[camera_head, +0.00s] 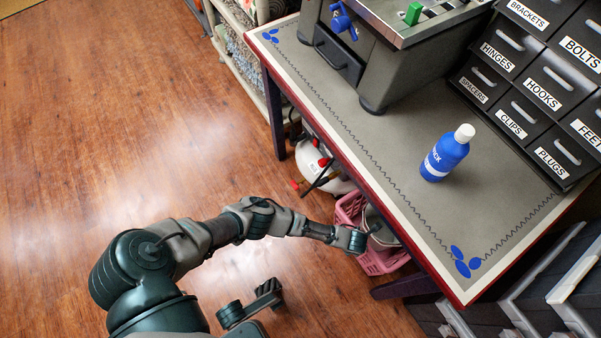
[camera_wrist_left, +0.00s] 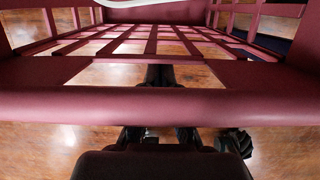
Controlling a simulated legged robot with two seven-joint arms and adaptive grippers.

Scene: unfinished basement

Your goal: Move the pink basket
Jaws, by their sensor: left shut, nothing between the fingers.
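The pink basket (camera_head: 382,260) is a slatted, open-topped basket on the wood floor, partly under the near edge of the workbench. My left arm comes in from the left, and my left gripper (camera_head: 376,230) is at the basket's upper rim, shut with nothing between its fingers. The tabletop edge hides part of the basket. In the left wrist view the basket's thick rim (camera_wrist_left: 160,105) and slatted walls fill most of the picture close up. I cannot tell whether the fingers touch the rim.
The workbench (camera_head: 395,185) holds a blue bottle (camera_head: 445,153), a grey machine (camera_head: 375,60) and labelled drawers (camera_head: 520,85). A white item (camera_head: 322,167) with red parts lies under the bench beside the basket. Dark drawer units (camera_head: 545,290) stand at lower right. The wood floor (camera_head: 130,120) at left is clear.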

